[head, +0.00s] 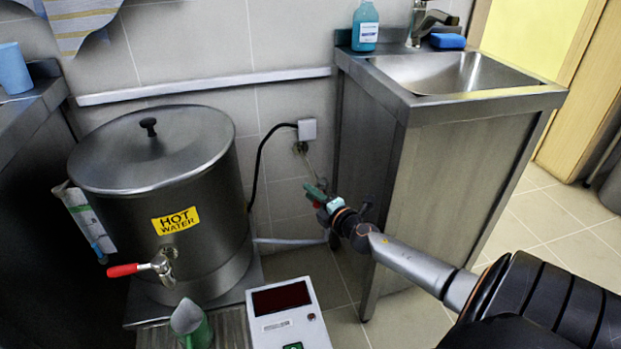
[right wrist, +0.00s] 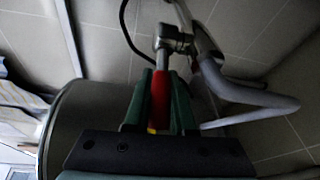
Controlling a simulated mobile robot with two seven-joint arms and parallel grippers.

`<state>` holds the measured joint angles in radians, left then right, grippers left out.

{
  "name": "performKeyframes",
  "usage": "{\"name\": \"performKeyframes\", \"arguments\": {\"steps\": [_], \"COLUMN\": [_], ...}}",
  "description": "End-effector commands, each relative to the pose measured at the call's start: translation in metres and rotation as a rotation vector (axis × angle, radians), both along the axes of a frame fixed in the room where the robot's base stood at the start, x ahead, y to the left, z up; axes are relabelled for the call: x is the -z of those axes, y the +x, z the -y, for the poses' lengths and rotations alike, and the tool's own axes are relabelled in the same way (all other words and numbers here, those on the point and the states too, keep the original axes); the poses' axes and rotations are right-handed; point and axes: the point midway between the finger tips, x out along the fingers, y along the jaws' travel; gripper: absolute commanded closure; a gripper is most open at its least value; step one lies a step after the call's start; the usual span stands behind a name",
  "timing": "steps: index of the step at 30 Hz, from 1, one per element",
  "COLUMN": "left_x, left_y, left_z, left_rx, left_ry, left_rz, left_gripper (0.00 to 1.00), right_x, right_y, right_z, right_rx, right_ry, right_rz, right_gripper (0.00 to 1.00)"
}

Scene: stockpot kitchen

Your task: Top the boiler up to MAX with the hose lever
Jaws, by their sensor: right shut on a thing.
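The boiler (head: 205,225) is a large steel pot with a closed lid and a yellow HOT WATER label, at the left of the head view. A gauge-like strip (head: 85,217) with a blue part is on its left side; its marks are too small to read. My right gripper (head: 316,193) is by the wall between boiler and sink cabinet. In the right wrist view its green fingers are shut around the red hose lever (right wrist: 160,95), below a metal valve (right wrist: 174,40). The fingers mostly hide the lever in the head view. My left gripper is not in view.
The boiler's tap has a red handle (head: 123,270). A green jug (head: 190,322) stands on the drip grate below, beside a white box with a dark display (head: 283,298). The steel sink cabinet (head: 455,170) stands close to my right arm. A black cable runs to a wall socket (head: 307,129).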

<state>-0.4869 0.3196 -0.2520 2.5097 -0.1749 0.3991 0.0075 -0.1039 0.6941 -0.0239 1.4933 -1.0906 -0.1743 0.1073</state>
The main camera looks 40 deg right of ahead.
Motion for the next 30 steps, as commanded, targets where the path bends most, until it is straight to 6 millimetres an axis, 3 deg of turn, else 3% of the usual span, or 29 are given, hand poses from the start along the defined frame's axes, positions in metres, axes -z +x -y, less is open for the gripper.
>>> {"name": "performKeyframes", "arguments": {"steps": [16,17,19,30], "left_x": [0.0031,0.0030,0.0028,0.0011], "left_y": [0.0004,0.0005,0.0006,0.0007], "left_z": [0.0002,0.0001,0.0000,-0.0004], "left_rx": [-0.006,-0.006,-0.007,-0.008], "left_ry": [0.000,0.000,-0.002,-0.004], "left_rz": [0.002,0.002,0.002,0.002], "left_gripper": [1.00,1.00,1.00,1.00], "right_x": [0.0009,0.0008,0.0007,-0.0001], "right_y": [-0.0013,-0.0013,-0.0012,-0.0058], "right_z": [-0.0004,-0.0003,-0.0002,-0.0008], "right_rx": [-0.025,-0.024,-0.024,-0.023], "right_ry": [0.001,0.001,0.001,0.001], "right_rz": [-0.002,-0.002,-0.001,-0.002], "right_gripper": [1.00,0.73,0.66,0.65]}}
